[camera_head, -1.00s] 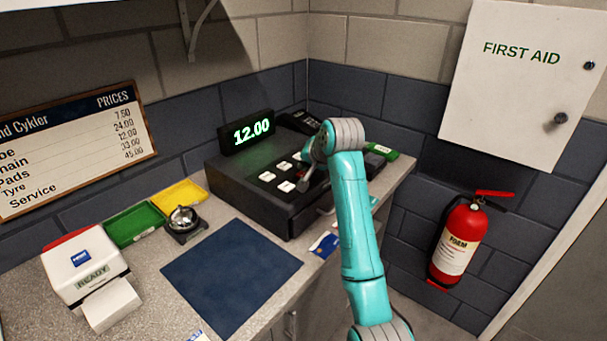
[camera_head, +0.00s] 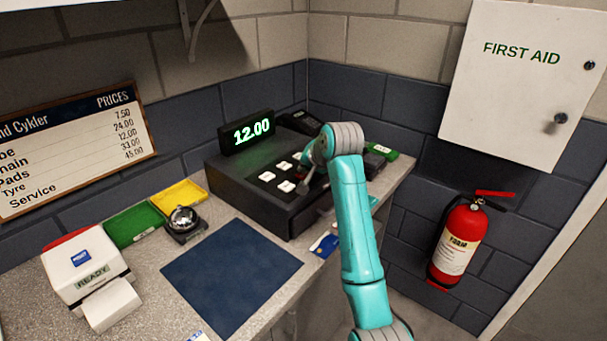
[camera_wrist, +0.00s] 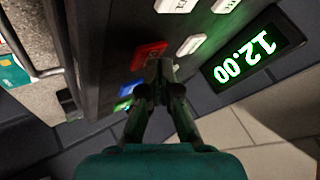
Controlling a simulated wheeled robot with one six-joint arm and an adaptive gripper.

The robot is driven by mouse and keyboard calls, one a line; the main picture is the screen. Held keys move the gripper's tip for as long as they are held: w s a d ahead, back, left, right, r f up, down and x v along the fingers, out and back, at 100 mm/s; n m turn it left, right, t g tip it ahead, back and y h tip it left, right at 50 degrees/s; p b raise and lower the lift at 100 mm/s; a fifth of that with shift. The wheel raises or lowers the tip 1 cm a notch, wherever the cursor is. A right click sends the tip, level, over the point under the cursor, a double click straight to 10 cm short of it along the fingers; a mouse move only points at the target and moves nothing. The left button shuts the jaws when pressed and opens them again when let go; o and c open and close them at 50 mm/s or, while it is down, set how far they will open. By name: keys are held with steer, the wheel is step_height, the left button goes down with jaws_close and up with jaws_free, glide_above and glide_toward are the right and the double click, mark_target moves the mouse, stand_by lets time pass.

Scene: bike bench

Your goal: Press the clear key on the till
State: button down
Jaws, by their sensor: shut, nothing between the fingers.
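The black till (camera_head: 240,190) stands on the counter, and its green display (camera_head: 251,131) reads 12.00. White keys (camera_head: 267,176) show on its sloped top in the head view. In the wrist view a red key (camera_wrist: 148,53) lies just beyond the fingertips of my gripper (camera_wrist: 158,68), with a blue key (camera_wrist: 128,90) and white keys (camera_wrist: 190,45) near it. My gripper is shut and empty. It is over the key area; I cannot tell whether it touches the red key. The key labels are unreadable, and my arm hides part of the keypad in the head view.
A blue mat (camera_head: 232,275) lies in front. A fire extinguisher (camera_head: 457,243) hangs at the right.

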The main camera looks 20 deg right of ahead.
stand_by(0.4)
steer(key=shift+r, duration=0.5)
steer(key=shift+r, duration=3)
